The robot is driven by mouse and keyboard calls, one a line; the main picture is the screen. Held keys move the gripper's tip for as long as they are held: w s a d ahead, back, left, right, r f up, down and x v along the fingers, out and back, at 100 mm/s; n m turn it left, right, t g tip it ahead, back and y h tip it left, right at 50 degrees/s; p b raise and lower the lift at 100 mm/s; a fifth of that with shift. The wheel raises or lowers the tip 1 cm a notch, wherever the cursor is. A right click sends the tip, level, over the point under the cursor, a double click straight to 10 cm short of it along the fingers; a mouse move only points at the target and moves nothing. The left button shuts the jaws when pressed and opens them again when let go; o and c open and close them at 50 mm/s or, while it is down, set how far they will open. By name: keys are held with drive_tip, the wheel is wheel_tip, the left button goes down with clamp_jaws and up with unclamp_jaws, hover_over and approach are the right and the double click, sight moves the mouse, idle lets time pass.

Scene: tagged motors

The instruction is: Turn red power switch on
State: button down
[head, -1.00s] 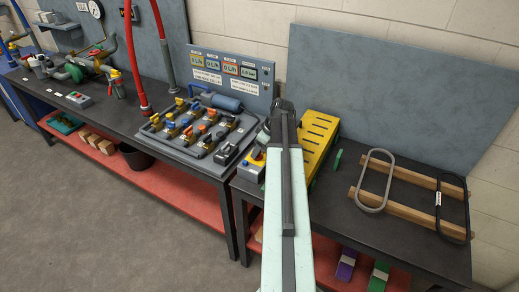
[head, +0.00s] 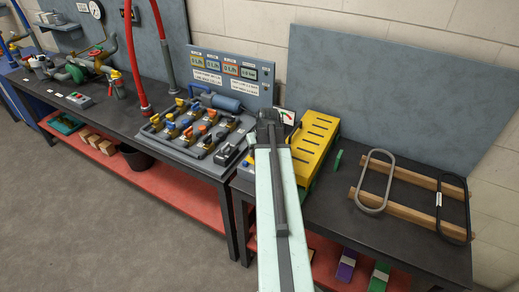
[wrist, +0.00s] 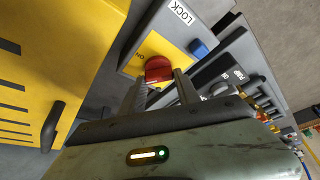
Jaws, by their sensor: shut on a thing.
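The red power switch (wrist: 158,68) is a round red knob on a yellow plate (wrist: 150,48) of a grey box, with a label reading LOCK (wrist: 182,12) and a blue button (wrist: 198,48) beside it. My gripper (wrist: 161,84) has one finger on each side of the knob and is shut on it. In the head view my gripper (head: 268,118) is over the left end of the right bench. My arm hides the knob there; only a bit of the box (head: 246,168) shows left of the arm.
A yellow slotted cover (head: 312,143) stands close on the right, with a black handle (wrist: 52,126) in the wrist view. A valve panel (head: 195,130) is close on the left. Wooden bars with metal loops (head: 410,190) lie further right.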

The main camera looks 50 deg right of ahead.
drive_tip(key=m, duration=0.1)
drive_tip(key=m+g+h, duration=0.1)
drive_tip(key=m, duration=0.3)
drive_tip(key=shift+w+a, duration=0.15)
drive_tip(key=shift+a, duration=0.1)
drive_tip(key=shift+w+a+f+m+g+h, duration=0.1)
drive_tip(key=shift+m+g+h, duration=0.3)
drive_tip(key=shift+m, duration=0.85)
drive_tip(key=shift+m+g+h, duration=0.2)
drive_tip(key=shift+m+g, duration=0.4)
drive_tip(key=shift+m, duration=0.65)
drive_tip(key=c, duration=0.9)
unclamp_jaws()
drive_tip(key=p+v, duration=0.7)
drive_tip(key=shift+a+r, duration=0.15)
drive_tip(key=shift+r, duration=0.25)
